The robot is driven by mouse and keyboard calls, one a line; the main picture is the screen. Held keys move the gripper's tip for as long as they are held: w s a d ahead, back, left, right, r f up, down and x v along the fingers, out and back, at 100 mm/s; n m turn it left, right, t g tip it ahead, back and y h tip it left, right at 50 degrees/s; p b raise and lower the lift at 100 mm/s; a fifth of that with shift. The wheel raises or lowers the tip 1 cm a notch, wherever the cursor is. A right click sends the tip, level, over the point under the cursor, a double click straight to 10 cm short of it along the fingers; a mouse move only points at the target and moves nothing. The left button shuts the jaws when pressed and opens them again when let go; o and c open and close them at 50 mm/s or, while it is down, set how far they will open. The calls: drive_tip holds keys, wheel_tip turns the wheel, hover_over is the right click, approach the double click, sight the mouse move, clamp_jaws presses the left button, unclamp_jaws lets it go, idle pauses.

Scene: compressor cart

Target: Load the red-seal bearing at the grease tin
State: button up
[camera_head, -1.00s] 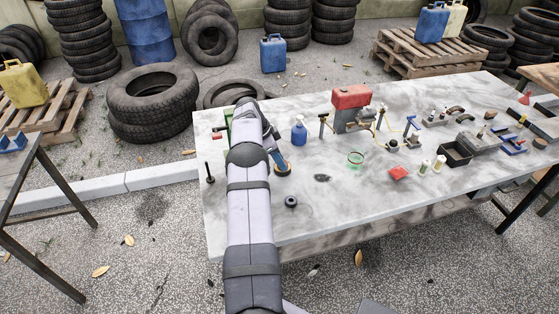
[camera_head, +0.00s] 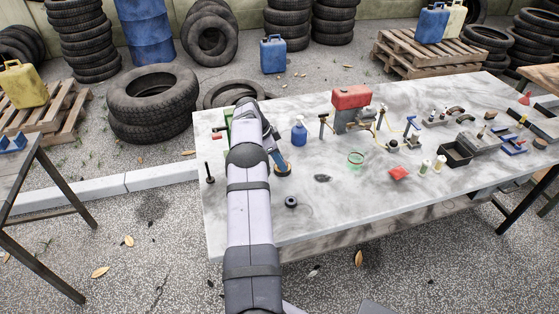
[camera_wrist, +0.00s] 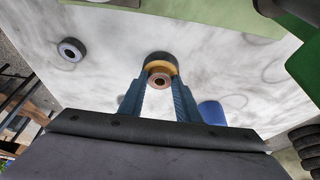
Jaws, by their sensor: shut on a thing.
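My gripper (camera_head: 279,160) is over the left part of the worktable, its blue fingers pointing down. In the wrist view the fingers (camera_wrist: 159,92) are shut on a small ring with a reddish-brown face, the bearing (camera_wrist: 159,80). The grease tin (camera_wrist: 158,58), a round dark-rimmed tin with amber contents, lies right behind the bearing. The bearing overlaps the tin's near part in that view; I cannot tell whether they touch. In the head view the tin (camera_head: 283,172) shows just below the fingertips, and the bearing is not clearly visible.
A dark ring (camera_head: 291,201) lies in front of the tin; it also shows in the wrist view (camera_wrist: 72,50). A blue bottle (camera_head: 299,133) stands behind right. A red-topped compressor (camera_head: 351,108), a green ring (camera_head: 356,158) and a red item (camera_head: 398,173) are further right.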

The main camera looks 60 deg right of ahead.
drive_tip(key=shift+s+a+f, duration=0.1)
drive_tip(key=shift+a+f, duration=0.05)
drive_tip(key=shift+r+p, duration=1.75)
drive_tip(key=shift+r, duration=1.9)
